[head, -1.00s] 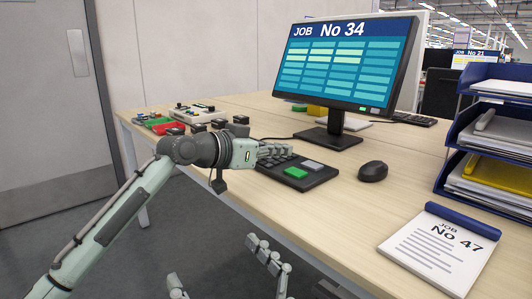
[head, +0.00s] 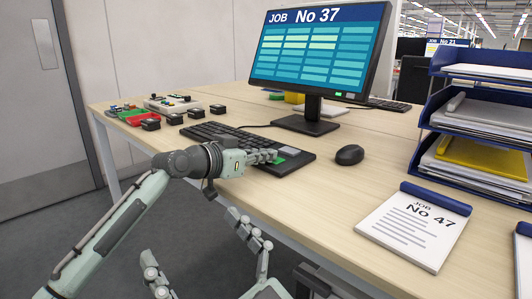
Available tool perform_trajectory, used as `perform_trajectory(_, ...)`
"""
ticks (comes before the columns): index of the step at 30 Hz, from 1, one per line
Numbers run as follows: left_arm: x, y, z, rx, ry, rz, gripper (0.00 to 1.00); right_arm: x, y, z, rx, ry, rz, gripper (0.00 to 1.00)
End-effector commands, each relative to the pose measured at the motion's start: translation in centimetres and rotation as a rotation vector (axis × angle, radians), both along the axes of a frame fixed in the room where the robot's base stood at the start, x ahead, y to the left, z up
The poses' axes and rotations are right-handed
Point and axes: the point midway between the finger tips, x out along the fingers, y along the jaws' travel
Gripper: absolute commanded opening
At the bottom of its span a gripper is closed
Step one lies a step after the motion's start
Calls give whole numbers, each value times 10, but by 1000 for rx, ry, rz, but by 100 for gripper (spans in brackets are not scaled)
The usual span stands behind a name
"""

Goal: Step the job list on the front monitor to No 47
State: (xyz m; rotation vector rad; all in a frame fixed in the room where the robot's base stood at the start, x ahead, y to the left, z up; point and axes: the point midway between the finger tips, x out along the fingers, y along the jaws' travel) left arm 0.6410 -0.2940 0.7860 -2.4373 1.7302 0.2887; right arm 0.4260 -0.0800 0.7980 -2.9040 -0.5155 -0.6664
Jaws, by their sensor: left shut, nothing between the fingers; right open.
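The front monitor (head: 318,52) shows "JOB No 37" in its blue header above rows of teal and pale green bars. The black keyboard (head: 300,166) lies in front of it. A green key (head: 289,151) shows at its right part, just beyond my fingertips. My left gripper (head: 272,156) is shut and empty, its fingertips over the keyboard beside the green key; I cannot tell whether they touch it. The grey key cannot be made out. A job pad (head: 413,225) on the desk reads "JOB No 47". My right gripper (head: 191,235) is open and empty, low in front of the desk.
A black mouse (head: 349,155) lies right of the keyboard. Blue stacked trays (head: 430,125) with papers stand at the right. Small black boxes (head: 151,124) and colourful trays sit at the desk's left end. A second monitor (head: 447,43) stands behind. The desk between mouse and pad is clear.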

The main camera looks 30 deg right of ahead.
Motion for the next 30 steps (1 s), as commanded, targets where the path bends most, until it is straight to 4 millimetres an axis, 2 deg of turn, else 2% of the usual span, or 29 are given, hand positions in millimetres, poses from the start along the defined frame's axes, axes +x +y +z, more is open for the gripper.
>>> perform_trajectory(1, 0, 0, -10, 7, 7, 0, 0, -1, -1, 1, 5, -15, -1, 100)
perform_trajectory(6, 0, 0, -12, 12, 8, -1, 0, -1, -1, 7, 11, -36, -3, 100)
perform_trajectory(13, -2, 5, -14, 17, 10, -1, 0, 1, -2, 3, 7, -25, -5, 100)
perform_trajectory(24, -18, 55, 4, 8, 2, 3, 0, 0, -1, 3, 7, -25, -3, 100)
perform_trajectory(30, -25, 71, 12, 2, 0, 1, 0, 0, -1, 4, 7, -25, -3, 100)
